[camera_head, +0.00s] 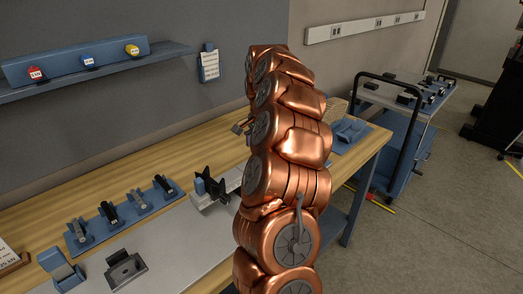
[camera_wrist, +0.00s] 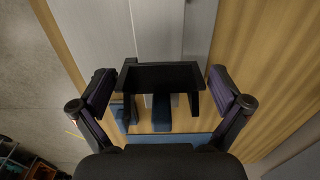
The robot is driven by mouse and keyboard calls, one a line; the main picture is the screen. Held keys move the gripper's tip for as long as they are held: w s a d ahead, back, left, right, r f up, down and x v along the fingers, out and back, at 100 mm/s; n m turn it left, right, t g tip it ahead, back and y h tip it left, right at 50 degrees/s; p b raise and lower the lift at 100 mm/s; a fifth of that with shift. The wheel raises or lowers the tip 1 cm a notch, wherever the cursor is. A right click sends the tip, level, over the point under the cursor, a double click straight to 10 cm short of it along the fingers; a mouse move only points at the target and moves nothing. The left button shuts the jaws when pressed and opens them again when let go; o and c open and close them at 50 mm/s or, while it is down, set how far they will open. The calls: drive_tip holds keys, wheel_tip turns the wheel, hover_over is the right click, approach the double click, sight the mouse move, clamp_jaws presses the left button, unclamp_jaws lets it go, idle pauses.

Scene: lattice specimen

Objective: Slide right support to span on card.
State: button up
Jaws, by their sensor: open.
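My gripper (camera_wrist: 162,82) is open in the wrist view, with its two fingers apart on either side of a dark support (camera_wrist: 160,77). The support has a wide flat top and two legs, and small gaps show between it and the fingers. I cannot tell for sure that it is the right support. In the head view a dark, forked support (camera_head: 213,188) stands on a pale rail (camera_head: 232,179) on the bench. My copper arm hides the rail's right part and my gripper there. A white card (camera_head: 209,66) hangs on the wall; its text is too small to read.
A blue rack (camera_head: 125,219) with several dark fixtures stands left on the wooden bench (camera_head: 100,186). A dark block (camera_head: 125,269) and another card (camera_head: 9,254) are near the front. A shelf (camera_head: 90,73) runs along the wall. A cart (camera_head: 405,110) stands at right.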

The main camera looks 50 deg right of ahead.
drive_tip(key=shift+r+p, duration=0.5)
drive_tip(key=shift+r, duration=2.35)
wheel_tip(320, 180, up, 7)
drive_tip(key=shift+r, duration=0.2)
